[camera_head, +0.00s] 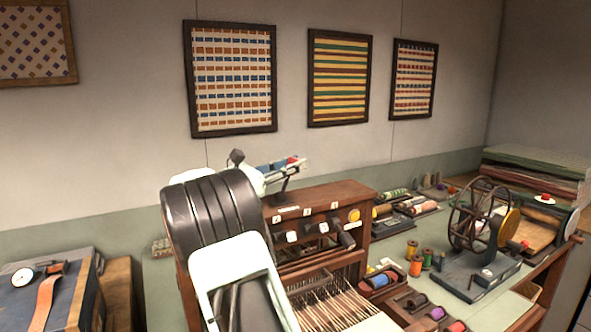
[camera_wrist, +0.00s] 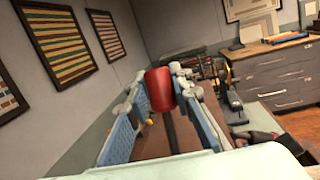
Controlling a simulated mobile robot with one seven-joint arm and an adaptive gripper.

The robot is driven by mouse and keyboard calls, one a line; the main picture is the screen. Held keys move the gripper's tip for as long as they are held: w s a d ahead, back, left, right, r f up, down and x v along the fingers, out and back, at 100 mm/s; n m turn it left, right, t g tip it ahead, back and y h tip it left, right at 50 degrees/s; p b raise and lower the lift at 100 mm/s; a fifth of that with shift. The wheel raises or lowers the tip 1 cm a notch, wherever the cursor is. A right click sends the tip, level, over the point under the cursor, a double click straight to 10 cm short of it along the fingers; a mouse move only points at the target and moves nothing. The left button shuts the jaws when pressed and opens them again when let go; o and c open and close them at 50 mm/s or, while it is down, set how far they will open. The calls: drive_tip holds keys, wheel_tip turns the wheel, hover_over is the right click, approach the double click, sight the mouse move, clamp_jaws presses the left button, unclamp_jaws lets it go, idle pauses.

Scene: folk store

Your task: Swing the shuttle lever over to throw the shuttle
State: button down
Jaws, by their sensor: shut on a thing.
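My gripper (camera_head: 285,164) is above the top of a wooden loom (camera_head: 330,196), in the middle of the head view. In the wrist view, its blue-padded fingers (camera_wrist: 162,92) are shut on the red knob (camera_wrist: 160,84) of the shuttle lever, one finger on each side. A dark lever stem (camera_wrist: 171,131) runs down below the knob. In the head view only a bit of the red knob (camera_head: 292,160) shows between the fingers, and the stem shows beneath. My arm hides the loom's left part. The shuttle cannot be made out.
A spoked wheel winder (camera_head: 479,215) stands to the right on the green bench. Several thread spools (camera_head: 415,266) and small trays lie between it and the loom. Framed textiles (camera_head: 339,78) hang on the wall behind. A blue-topped box (camera_head: 40,290) is at lower left.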

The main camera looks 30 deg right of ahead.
drive_tip(key=c, duration=1.7)
unclamp_jaws()
drive_tip(key=a, duration=0.4)
drive_tip(key=a+f, duration=0.1)
drive_tip(key=a, duration=0.3)
drive_tip(key=s+a, duration=0.1)
drive_tip(key=a, duration=0.3)
drive_tip(key=shift+f, duration=0.3)
drive_tip(key=shift+d, duration=0.1)
